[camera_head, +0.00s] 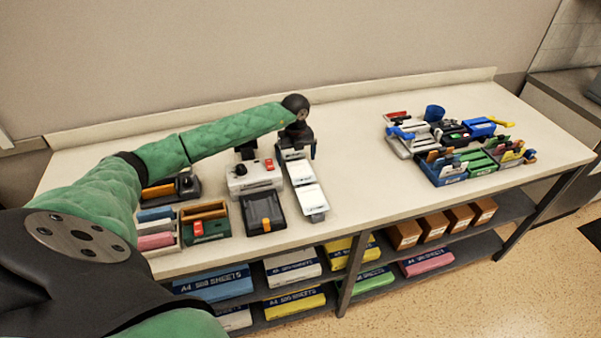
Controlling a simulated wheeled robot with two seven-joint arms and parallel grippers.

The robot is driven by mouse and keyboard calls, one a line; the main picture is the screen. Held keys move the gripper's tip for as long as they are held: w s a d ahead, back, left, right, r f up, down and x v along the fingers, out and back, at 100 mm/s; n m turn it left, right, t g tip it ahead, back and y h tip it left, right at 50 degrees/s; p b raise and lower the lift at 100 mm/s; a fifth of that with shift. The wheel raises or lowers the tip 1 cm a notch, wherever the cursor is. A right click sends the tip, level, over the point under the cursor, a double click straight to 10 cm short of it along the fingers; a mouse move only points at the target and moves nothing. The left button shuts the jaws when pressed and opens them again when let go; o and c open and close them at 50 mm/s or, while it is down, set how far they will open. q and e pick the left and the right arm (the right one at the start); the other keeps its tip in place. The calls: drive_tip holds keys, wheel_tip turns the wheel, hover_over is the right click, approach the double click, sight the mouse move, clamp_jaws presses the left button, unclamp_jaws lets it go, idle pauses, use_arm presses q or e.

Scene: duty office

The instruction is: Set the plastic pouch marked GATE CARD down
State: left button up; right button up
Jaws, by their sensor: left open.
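My left gripper (300,145) is over the rear middle of the table (350,190), at the end of the green-sleeved arm. It is open, small and dark in the picture, and its fingers are hard to make out. Just below it is a grey tray (316,213) with white pieces (306,184) in it; I cannot tell whether the gripper touches them. I cannot read the words GATE CARD on anything, so I cannot tell which thing is the pouch, or whether it is hidden. My right gripper is not in view.
A white device (253,177) and a black-and-orange device (264,212) stand left of the tray, with card boxes (206,222) further left. A cluster with a blue cup (434,113) and a blue card box (444,173) stands right. The table between is clear. Paper packs (212,284) lie on shelves below.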

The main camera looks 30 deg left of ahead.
use_arm(q)
drive_tip(key=shift+f, duration=0.1)
drive_tip(key=c, duration=1.1)
